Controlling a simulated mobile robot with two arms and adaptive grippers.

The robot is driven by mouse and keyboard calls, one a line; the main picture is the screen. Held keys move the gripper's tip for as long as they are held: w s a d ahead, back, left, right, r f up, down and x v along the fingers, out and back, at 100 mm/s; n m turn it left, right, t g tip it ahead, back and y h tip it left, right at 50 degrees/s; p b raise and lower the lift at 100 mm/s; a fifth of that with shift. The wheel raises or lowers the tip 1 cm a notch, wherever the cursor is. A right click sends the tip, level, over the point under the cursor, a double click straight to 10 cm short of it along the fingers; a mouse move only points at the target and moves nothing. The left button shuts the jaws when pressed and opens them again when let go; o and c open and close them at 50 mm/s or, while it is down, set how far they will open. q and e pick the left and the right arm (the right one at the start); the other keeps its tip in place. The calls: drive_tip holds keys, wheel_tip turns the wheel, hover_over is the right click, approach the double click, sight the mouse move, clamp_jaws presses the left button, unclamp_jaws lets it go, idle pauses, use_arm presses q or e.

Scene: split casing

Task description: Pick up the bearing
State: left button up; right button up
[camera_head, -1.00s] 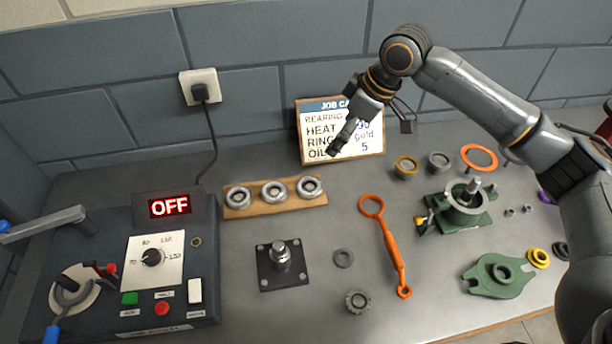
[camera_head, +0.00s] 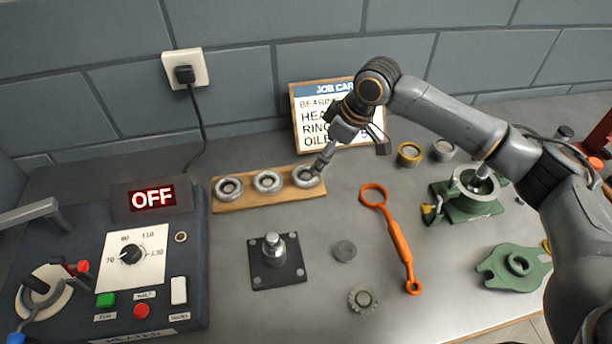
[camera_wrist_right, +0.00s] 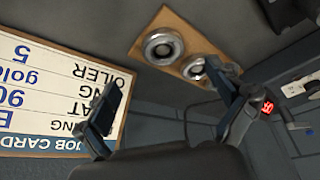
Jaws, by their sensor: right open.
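Three silver ring bearings lie in a row on a wooden board (camera_head: 228,203) in the head view: a left one (camera_head: 229,188), a middle one (camera_head: 267,181) and a right one (camera_head: 307,176). My right gripper (camera_head: 323,165) reaches down from the right, its tip at the right bearing's right edge; I cannot tell whether it touches. In the right wrist view the jaws (camera_wrist_right: 172,108) are open with nothing between them. Two bearings show beyond them, one clear (camera_wrist_right: 163,47) and one nearer the right finger (camera_wrist_right: 193,68). My left gripper is not in view.
The job card (camera_head: 308,105) stands close behind my right gripper. A heater box (camera_head: 180,305) reading OFF is at the left. A black plate with a post (camera_head: 277,262), an orange tool (camera_head: 397,240) and green housings (camera_head: 468,206) lie in front and right.

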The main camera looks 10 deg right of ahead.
sight(306, 176)
drive_tip(key=x, duration=0.3)
drive_tip(key=p+x, duration=0.1)
drive_tip(key=x, duration=0.3)
drive_tip(key=shift+s+a, duration=0.15)
drive_tip(key=shift+a, duration=0.05)
drive_tip(key=shift+a+f, duration=0.15)
drive_tip(key=shift+f, duration=0.45)
drive_tip(key=c, duration=1.3)
drive_tip(key=shift+r, duration=0.1)
drive_tip(key=shift+c, duration=1)
